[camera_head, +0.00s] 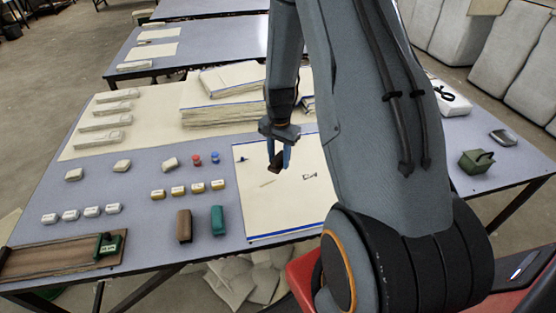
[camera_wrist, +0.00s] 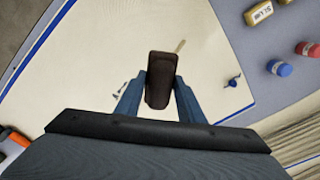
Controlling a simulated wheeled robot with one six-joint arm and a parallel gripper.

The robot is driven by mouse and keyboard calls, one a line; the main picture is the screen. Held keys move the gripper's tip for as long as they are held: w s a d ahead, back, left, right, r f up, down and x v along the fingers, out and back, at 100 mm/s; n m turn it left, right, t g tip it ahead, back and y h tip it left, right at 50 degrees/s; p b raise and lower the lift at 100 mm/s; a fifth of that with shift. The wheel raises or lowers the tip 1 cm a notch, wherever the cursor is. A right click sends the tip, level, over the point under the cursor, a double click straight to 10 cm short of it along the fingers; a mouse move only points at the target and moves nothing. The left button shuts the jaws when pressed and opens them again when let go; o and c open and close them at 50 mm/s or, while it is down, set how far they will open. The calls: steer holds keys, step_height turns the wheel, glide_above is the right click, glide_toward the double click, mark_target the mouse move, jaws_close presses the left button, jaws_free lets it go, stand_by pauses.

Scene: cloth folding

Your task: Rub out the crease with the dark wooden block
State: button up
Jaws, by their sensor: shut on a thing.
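My gripper (camera_head: 278,157) is shut on a dark reddish-brown block (camera_wrist: 160,82); the block also shows between the fingers in the head view (camera_head: 275,163). The block is over the cream cloth (camera_head: 285,212), which has blue edges; I cannot tell whether it touches the cloth. A short thin tan mark (camera_head: 268,183) lies on the cloth near the block, also in the wrist view (camera_wrist: 180,46); I cannot tell whether it is the crease. A small dark mark (camera_head: 310,176) lies to its right. My arm hides the cloth's right part.
A brown block (camera_head: 184,226) and a teal block (camera_head: 217,220) stand left of the cloth. Several labelled pieces, red and blue caps (camera_head: 196,160) and a wooden board (camera_head: 62,259) are farther left. A folded cloth stack (camera_head: 222,108) is behind. A blue pin (camera_wrist: 232,81) is near the cloth's edge.

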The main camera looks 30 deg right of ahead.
steer(key=shift+f, duration=0.1)
steer(key=b, duration=0.4)
glide_above(269, 184)
steer(key=d, duration=0.4)
steer(key=shift+s+a+f, duration=0.1)
steer(key=shift+s+f, duration=0.05)
steer(key=shift+f, duration=1.45)
steer(key=shift+s+f, duration=0.15)
steer(key=shift+f, duration=1.45)
steer(key=shift+f+b, duration=0.35)
steer(key=shift+f, duration=0.65)
steer(key=shift+a, duration=0.15)
